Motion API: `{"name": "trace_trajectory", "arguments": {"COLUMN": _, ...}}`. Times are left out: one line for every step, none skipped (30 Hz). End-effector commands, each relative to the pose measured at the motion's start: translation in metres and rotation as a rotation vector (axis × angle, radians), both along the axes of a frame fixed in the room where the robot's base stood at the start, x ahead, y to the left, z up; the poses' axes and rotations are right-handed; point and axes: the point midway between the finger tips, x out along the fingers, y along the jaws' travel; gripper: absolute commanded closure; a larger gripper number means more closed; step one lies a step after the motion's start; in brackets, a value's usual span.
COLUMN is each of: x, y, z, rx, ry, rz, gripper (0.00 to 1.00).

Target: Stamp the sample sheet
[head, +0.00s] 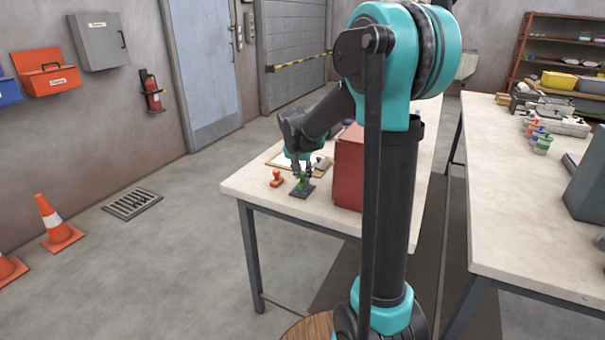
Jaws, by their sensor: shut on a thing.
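My gripper (303,172) points down over the near left part of the table, shut on a small green stamp (302,183). The stamp is over a dark flat pad (301,192); whether it touches the pad is too small to tell. An orange stamp (277,178) stands on the table just left of the pad. Behind the gripper lies a flat brown-edged board (272,163), partly hidden by my arm. A sheet on it cannot be made out clearly.
A red box (348,168) stands close to the right of the gripper, partly behind my arm. The pale table (250,186) has bare room at its left front corner.

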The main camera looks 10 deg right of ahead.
Motion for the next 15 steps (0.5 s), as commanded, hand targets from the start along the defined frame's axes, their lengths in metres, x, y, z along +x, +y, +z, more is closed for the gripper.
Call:
{"name": "trace_trajectory", "arguments": {"x": 0.0001, "y": 0.0, "z": -0.0006, "rx": 0.0, "ry": 0.0, "rz": 0.0, "gripper": 0.95}}
{"name": "trace_trajectory", "arguments": {"x": 0.0001, "y": 0.0, "z": -0.0009, "rx": 0.0, "ry": 0.0, "rz": 0.0, "gripper": 0.95}}
{"name": "trace_trajectory", "arguments": {"x": 0.0001, "y": 0.0001, "z": -0.0014, "rx": 0.0, "ry": 0.0, "rz": 0.0, "gripper": 0.95}}
{"name": "trace_trajectory", "arguments": {"x": 0.0001, "y": 0.0001, "z": -0.0017, "rx": 0.0, "ry": 0.0, "rz": 0.0, "gripper": 0.95}}
{"name": "trace_trajectory", "arguments": {"x": 0.0001, "y": 0.0001, "z": -0.0021, "rx": 0.0, "ry": 0.0, "rz": 0.0, "gripper": 0.95}}
{"name": "trace_trajectory", "arguments": {"x": 0.0001, "y": 0.0, "z": -0.0025, "rx": 0.0, "ry": 0.0, "rz": 0.0, "gripper": 0.95}}
{"name": "trace_trajectory", "arguments": {"x": 0.0002, "y": 0.0, "z": -0.0028, "rx": 0.0, "ry": 0.0, "rz": 0.0, "gripper": 0.95}}
{"name": "trace_trajectory", "arguments": {"x": 0.0002, "y": 0.0, "z": -0.0031, "rx": 0.0, "ry": 0.0, "rz": 0.0, "gripper": 0.95}}
{"name": "trace_trajectory", "arguments": {"x": 0.0002, "y": 0.0, "z": -0.0035, "rx": 0.0, "ry": 0.0, "rz": 0.0, "gripper": 0.95}}
{"name": "trace_trajectory", "arguments": {"x": 0.0002, "y": 0.0, "z": -0.0039, "rx": 0.0, "ry": 0.0, "rz": 0.0, "gripper": 0.95}}
{"name": "trace_trajectory", "arguments": {"x": 0.0002, "y": 0.0, "z": -0.0042, "rx": 0.0, "ry": 0.0, "rz": 0.0, "gripper": 0.95}}
{"name": "trace_trajectory", "arguments": {"x": 0.0003, "y": 0.0001, "z": -0.0046, "rx": 0.0, "ry": 0.0, "rz": 0.0, "gripper": 0.95}}
{"name": "trace_trajectory", "arguments": {"x": 0.0003, "y": 0.0001, "z": -0.0049, "rx": 0.0, "ry": 0.0, "rz": 0.0, "gripper": 0.95}}
{"name": "trace_trajectory", "arguments": {"x": 0.0003, "y": 0.0001, "z": -0.0052, "rx": 0.0, "ry": 0.0, "rz": 0.0, "gripper": 0.95}}
{"name": "trace_trajectory", "arguments": {"x": 0.0003, "y": 0.0, "z": -0.0056, "rx": 0.0, "ry": 0.0, "rz": 0.0, "gripper": 0.95}}
